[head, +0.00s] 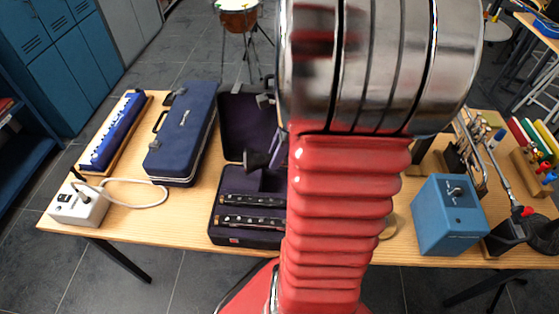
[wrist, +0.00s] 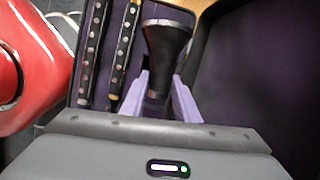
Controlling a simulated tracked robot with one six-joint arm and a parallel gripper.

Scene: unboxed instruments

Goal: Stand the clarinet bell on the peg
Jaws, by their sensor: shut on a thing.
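The black clarinet bell (head: 256,160) is between the pale purple fingers of my gripper (head: 277,152), over the open dark instrument case (head: 214,226). In the wrist view the bell (wrist: 166,42) points its flared end away from me, with the fingers (wrist: 160,88) shut on its narrower part. Whether it still touches the case cannot be told. I cannot make out the peg; my red arm hides the middle of the table. A round wooden piece (head: 389,227) shows partly at the arm's right edge.
Black clarinet joints (head: 250,220) lie in the case, whose lid stands open behind. A closed blue case (head: 183,135), a blue keyboard instrument (head: 112,130) and a white box with a cable (head: 78,206) are left. A blue box (head: 449,215) and metal stands are right.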

